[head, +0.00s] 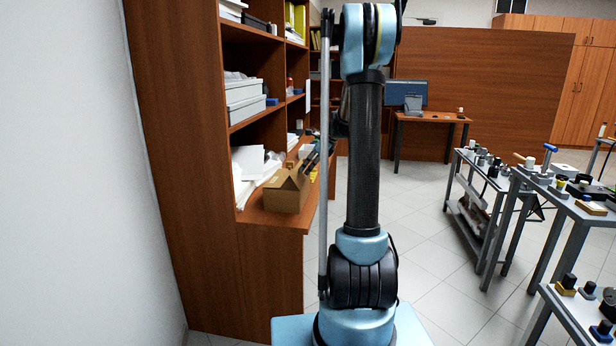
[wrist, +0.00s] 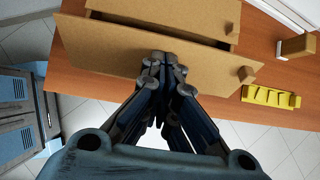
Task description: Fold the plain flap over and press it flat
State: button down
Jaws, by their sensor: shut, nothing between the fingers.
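A brown cardboard box (head: 283,197) stands on the wooden shelf ledge in the head view, its top flaps raised at a slant. In the wrist view the box (wrist: 205,12) is at the top edge. A broad plain cardboard panel (wrist: 95,52), which looks like a flap, slants across below it, with a dark gap between. A small cardboard block or tab (wrist: 246,75) shows at its right end. My gripper (wrist: 165,60) is shut and empty, its fingertips over the panel's middle; I cannot tell whether they touch it.
A yellow notched holder (wrist: 271,97) and a small brown block (wrist: 297,46) lie on the wooden ledge (wrist: 285,75) right of the box. White papers (head: 250,162) lie behind the box. The bookcase side (head: 175,120) rises at left. Benches with parts (head: 560,195) stand at right; open floor lies between.

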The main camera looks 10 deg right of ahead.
jog(key=shift+w+a, duration=0.15)
jog(key=shift+a, duration=0.35)
jog(key=shift+w+a+f, duration=0.15)
jog(key=shift+a+f, duration=0.2)
jog(key=shift+f, duration=0.2)
jog(key=shift+a+f, duration=0.25)
jog(key=shift+f, duration=0.15)
dwell(0.3)
jog(key=shift+r, duration=0.1)
jog(key=shift+r, duration=3.45)
